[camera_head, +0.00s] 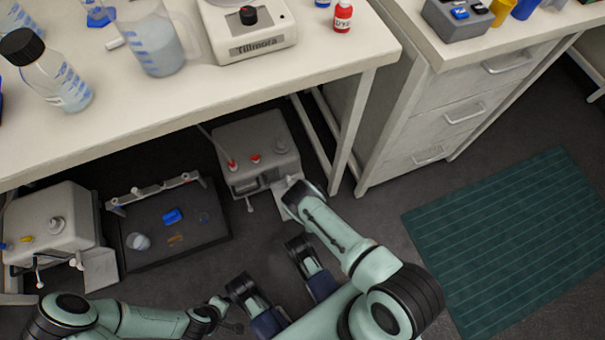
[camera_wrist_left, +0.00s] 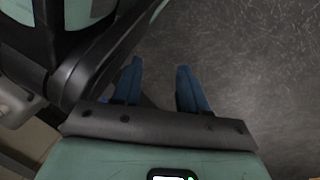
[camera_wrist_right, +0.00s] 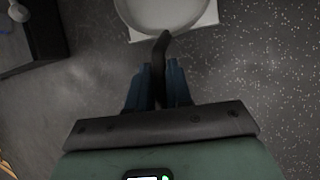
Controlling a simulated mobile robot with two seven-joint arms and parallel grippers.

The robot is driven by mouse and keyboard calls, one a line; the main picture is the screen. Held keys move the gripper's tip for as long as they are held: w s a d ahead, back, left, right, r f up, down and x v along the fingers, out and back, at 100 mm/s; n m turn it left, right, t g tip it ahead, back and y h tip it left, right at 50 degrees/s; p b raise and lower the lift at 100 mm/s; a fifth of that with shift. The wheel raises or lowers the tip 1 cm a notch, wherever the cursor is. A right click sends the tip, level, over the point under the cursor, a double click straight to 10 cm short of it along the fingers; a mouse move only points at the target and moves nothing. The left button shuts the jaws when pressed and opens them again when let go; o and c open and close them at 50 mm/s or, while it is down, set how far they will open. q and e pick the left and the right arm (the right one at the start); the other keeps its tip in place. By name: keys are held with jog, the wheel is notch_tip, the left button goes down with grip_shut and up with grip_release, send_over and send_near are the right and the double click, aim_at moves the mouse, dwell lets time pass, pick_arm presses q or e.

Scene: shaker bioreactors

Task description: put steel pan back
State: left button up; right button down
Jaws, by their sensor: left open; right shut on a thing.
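The steel pan (camera_wrist_right: 165,12) shows at the top of the right wrist view as a pale round dish with a dark handle. My right gripper (camera_wrist_right: 158,70) is shut on that handle. The dish lies over a pale square plate (camera_wrist_right: 214,13); I cannot tell whether it touches it. In the head view my right wrist is low, in front of the right grey device (camera_head: 258,143), and hides the fingers and most of the pan. My left gripper (camera_wrist_left: 158,72) is open and empty above the bare dark floor.
A black tray (camera_head: 185,243) with a beaker and a blue piece lies left of my right wrist. Another grey device (camera_head: 48,222) stands further left. The white table (camera_head: 270,85), with glassware on it, overhangs these. A drawer cabinet (camera_head: 410,120) and green mat (camera_head: 515,240) are right.

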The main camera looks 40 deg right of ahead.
jog(key=b+x, duration=0.2)
jog(key=x, duration=0.2)
jog(key=shift+w, duration=0.2)
jog(key=c, duration=1)
grip_release()
jog(key=shift+c, duration=0.2)
pick_arm(q)
jog(key=shift+g, duration=0.9)
jog(key=s+f, duration=0.2)
jog(key=s, duration=0.1)
jog(key=s+f, duration=0.1)
jog(key=s, duration=0.1)
jog(key=shift+s+a, duration=0.1)
jog(key=shift+a, duration=0.2)
